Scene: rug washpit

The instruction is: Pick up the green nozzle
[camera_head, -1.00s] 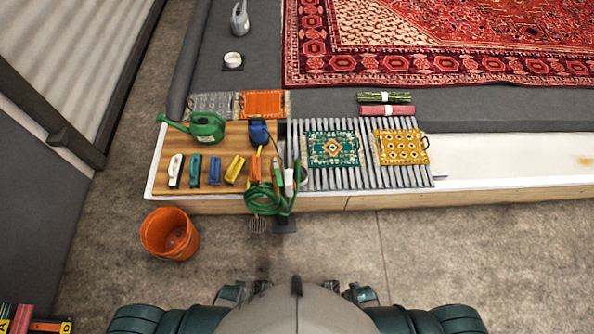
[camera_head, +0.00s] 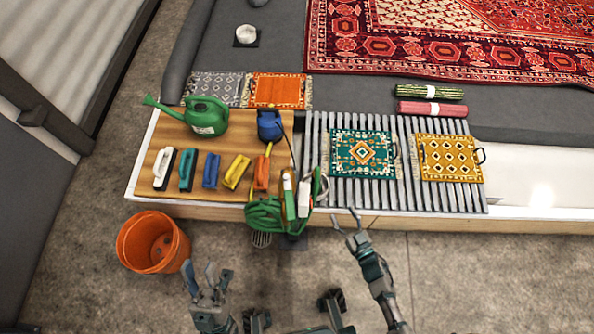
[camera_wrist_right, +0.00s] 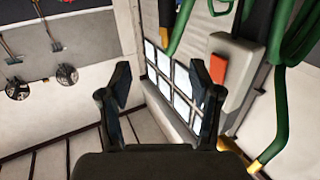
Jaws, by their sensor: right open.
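A green hose (camera_head: 265,215) hangs coiled at the front edge of the white-rimmed bench. Slim upright pieces with green and white parts stand by the coil; the green one (camera_head: 303,198) looks like the nozzle, but it is too small to be sure. My right gripper (camera_head: 346,218) is open and empty, right of the coil and in front of the slatted rack. In the right wrist view its two dark fingers (camera_wrist_right: 165,90) are apart with nothing between them. My left gripper (camera_head: 208,277) has its fingers apart and empty, right of the orange bucket.
A wooden board (camera_head: 150,180) holds a green watering can (camera_head: 206,116), several coloured brushes (camera_head: 211,170) and a blue item (camera_head: 269,124). Small rugs (camera_head: 362,153) lie on the slatted rack (camera_head: 405,190). An orange bucket (camera_head: 152,243) stands on the floor. The right wrist view shows a grey box with a red part (camera_wrist_right: 218,70).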

